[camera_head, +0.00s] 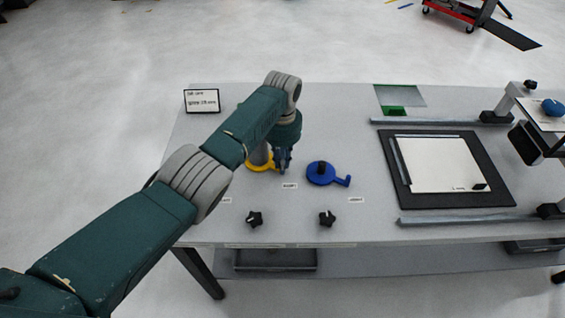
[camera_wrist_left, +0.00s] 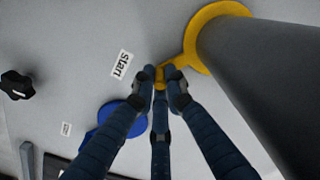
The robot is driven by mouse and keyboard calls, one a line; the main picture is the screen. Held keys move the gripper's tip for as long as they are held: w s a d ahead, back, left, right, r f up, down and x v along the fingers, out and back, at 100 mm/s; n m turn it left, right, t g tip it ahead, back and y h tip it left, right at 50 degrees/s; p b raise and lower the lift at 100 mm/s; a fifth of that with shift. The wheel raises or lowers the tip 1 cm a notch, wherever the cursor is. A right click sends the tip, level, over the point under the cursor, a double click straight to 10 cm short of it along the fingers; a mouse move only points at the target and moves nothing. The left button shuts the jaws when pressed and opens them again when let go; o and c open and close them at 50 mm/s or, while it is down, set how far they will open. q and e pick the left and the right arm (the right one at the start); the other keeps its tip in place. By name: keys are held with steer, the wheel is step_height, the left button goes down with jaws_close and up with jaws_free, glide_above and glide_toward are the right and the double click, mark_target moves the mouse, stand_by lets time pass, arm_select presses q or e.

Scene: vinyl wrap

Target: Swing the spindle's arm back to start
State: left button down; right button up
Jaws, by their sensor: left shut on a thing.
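The spindle is an upright grey post (camera_head: 259,154) with a yellow ring and arm (camera_head: 261,167) around its foot. In the left wrist view the thick grey post (camera_wrist_left: 262,75) fills the right side, and the yellow ring (camera_wrist_left: 190,42) has a short arm reaching toward the fingers. My left gripper (camera_head: 283,168) points down beside the post; in the left wrist view its fingertips (camera_wrist_left: 166,82) are closed around the end of the yellow arm. A white label reading "start" (camera_wrist_left: 122,65) lies on the table close to the fingertips. My right gripper is out of view.
A blue disc with a hooked arm (camera_head: 321,173) lies close to the right of my gripper. Black star knobs (camera_head: 254,219) (camera_head: 327,218) stand near the front edge. A black-framed white sheet (camera_head: 440,163) lies between rails at right. A small sign (camera_head: 202,101) stands back left.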

arm_select(q)
steer(key=shift+w+r, duration=0.1)
steer(key=shift+w, duration=0.05)
steer(key=c, duration=1.8)
jaws_free()
steer(key=shift+d, duration=0.1)
steer(key=shift+o, duration=0.2)
step_height(320, 180, up, 12)
